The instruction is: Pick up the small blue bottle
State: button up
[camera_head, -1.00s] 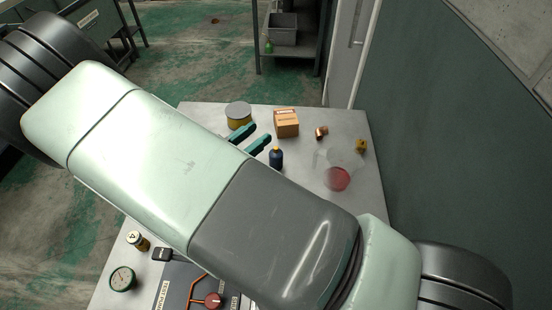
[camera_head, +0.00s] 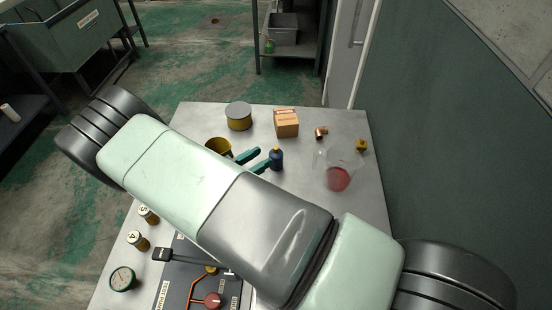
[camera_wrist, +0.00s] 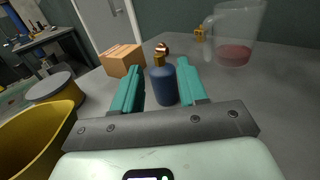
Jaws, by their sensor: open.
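The small blue bottle (camera_head: 277,160) stands upright on the grey table, with a brass-coloured top. In the wrist view the bottle (camera_wrist: 164,85) is between and just beyond the two teal fingers of my gripper (camera_wrist: 162,88). The fingers are apart, one on each side of it in the picture. In the head view my gripper (camera_head: 254,161) is open at the bottle's left side. I cannot tell whether a finger touches the bottle. My arm hides much of the table's middle.
A cardboard box (camera_head: 286,124), a grey-lidded tin (camera_head: 238,117) and a copper fitting (camera_head: 321,133) stand behind. A clear jug (camera_head: 338,177) with red liquid is to the right. A yellow cup (camera_head: 217,147) is close on the left. A gauge (camera_head: 122,279) lies at front left.

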aim_at(274, 150)
jog(key=x, duration=0.6)
jog(key=shift+w+d+f, duration=0.1)
jog(key=shift+w+d, duration=0.05)
jog(key=shift+w, duration=0.15)
grip_shut()
